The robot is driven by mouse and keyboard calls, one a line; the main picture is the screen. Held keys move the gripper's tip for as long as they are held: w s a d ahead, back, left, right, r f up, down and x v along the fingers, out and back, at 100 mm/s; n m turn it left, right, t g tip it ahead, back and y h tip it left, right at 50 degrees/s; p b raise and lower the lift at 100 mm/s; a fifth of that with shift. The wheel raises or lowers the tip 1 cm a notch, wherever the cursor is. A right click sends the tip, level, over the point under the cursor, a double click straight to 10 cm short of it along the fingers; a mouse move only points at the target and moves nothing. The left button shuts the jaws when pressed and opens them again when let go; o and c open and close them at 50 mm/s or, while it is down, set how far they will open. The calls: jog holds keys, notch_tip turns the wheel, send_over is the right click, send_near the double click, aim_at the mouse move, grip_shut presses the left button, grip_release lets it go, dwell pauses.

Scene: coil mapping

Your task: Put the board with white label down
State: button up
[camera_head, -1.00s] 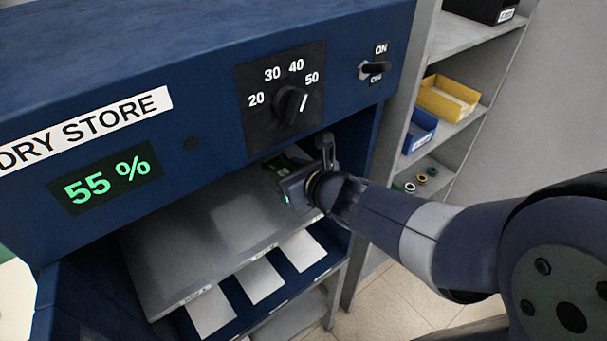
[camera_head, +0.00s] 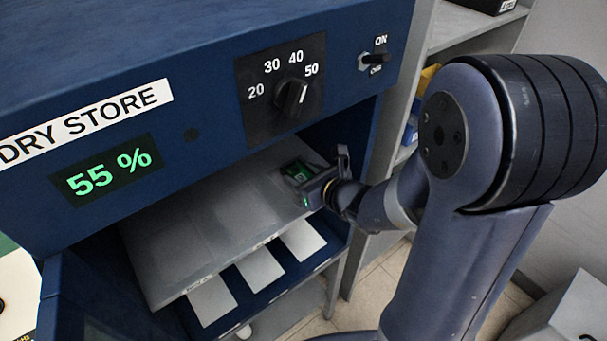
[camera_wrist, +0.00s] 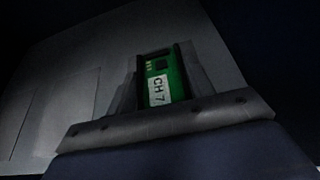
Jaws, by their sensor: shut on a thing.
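The board with the white label (camera_wrist: 160,80) is green, and its label reads "CH 7" in the wrist view. It sits between the two fingers of my gripper (camera_wrist: 167,88), which is shut on it. In the head view the board (camera_head: 298,172) shows as a small green piece at my gripper (camera_head: 312,180). My gripper is inside the opening of the blue dry store, over the right part of the grey shelf (camera_head: 190,230). I cannot tell whether the board touches the shelf.
The dry store cabinet (camera_head: 200,50) has a dial (camera_head: 292,96), a switch (camera_head: 373,59) and a display (camera_head: 108,172) reading 55 %. Several white cards, one of them at the left (camera_head: 212,300), lie on a lower level. The grey shelf's left part is bare. A shelving unit (camera_head: 480,25) stands at the right.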

jog(key=shift+f+b, duration=0.2)
jog(key=shift+b, duration=0.15)
jog(key=o, duration=1)
jog(key=shift+c, duration=0.2)
jog(key=shift+r, duration=0.1)
jog(key=shift+r+p, duration=0.2)
jog(key=shift+p, duration=0.2)
jog(key=p+v, duration=0.1)
jog(key=v, duration=1.1)
jog(key=shift+p, duration=0.3)
jog(key=shift+f, duration=0.1)
